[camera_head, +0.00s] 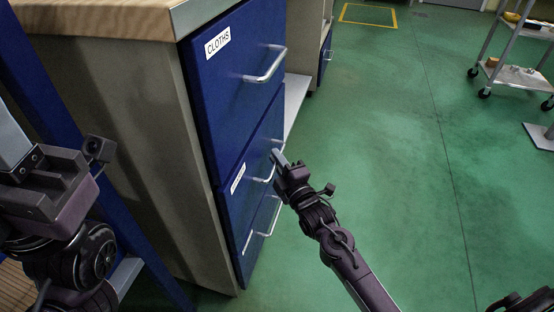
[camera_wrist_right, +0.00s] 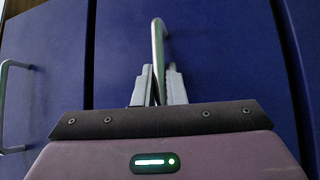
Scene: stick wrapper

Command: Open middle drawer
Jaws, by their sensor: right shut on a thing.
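The drawer cabinet has blue drawer fronts stacked in a column. The top drawer (camera_head: 228,90) has a "CLOTHS" label and a silver handle. The middle drawer (camera_head: 236,170) has a white label and a silver handle (camera_wrist_right: 158,50). My right gripper (camera_head: 277,158) is at the middle drawer's handle. In the right wrist view its fingers (camera_wrist_right: 159,85) are shut on the handle, one on each side. The drawer front looks flush with the others. My left gripper (camera_head: 15,140) is at the left edge, only partly in view, and its fingertips cannot be made out well.
The lower drawer (camera_head: 255,240) sits below with its own handle. A wooden top (camera_head: 100,18) covers the cabinet. Green floor (camera_head: 400,150) is clear to the right. A wheeled cart (camera_head: 515,70) stands at the far right.

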